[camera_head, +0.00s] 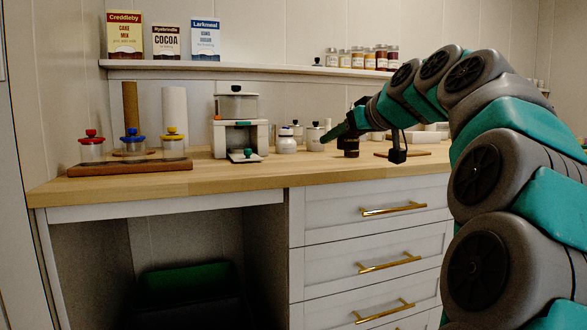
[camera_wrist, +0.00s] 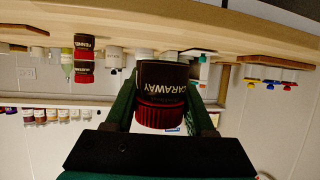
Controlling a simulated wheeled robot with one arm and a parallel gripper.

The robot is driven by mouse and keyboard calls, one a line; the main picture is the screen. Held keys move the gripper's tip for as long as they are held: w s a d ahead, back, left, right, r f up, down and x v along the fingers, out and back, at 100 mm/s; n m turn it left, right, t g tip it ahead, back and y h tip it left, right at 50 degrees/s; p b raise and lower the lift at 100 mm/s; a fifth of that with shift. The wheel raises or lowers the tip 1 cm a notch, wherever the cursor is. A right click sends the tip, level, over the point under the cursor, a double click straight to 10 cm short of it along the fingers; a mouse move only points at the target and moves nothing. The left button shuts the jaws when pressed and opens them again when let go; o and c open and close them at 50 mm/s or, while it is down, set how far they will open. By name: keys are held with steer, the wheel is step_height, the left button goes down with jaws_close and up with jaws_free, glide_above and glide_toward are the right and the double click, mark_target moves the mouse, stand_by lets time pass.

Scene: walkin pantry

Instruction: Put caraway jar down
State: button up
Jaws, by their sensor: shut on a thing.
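The caraway jar (camera_wrist: 162,92) has a dark label reading CARAWAY and a red ridged lid. It sits between the two green fingers of my gripper (camera_wrist: 162,100) in the wrist view, which is upside down. My gripper (camera_head: 346,130) is shut on it. In the head view my gripper is over the wooden counter, and the dark jar (camera_head: 348,148) shows just below the fingers, partly covered by them. The jar looks upright and close to the counter top (camera_head: 290,170). I cannot tell whether its base touches.
White canisters (camera_head: 287,140) and a white appliance (camera_head: 239,125) stand left of the jar. A shelf (camera_head: 230,68) with boxes and jars runs above.

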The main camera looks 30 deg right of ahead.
steer(key=p, duration=0.1)
glide_above(320, 162)
steer(key=shift+w+d+f, duration=0.1)
steer(key=shift+d+f, duration=0.05)
steer(key=shift+f, duration=0.6)
steer(key=shift+w, duration=0.1)
steer(key=shift+w+f, duration=0.1)
steer(key=shift+f+b, duration=0.3)
steer(key=shift+f, duration=1.35)
steer(key=shift+f, duration=0.1)
steer(key=shift+f, duration=0.15)
steer(key=o, duration=1.3)
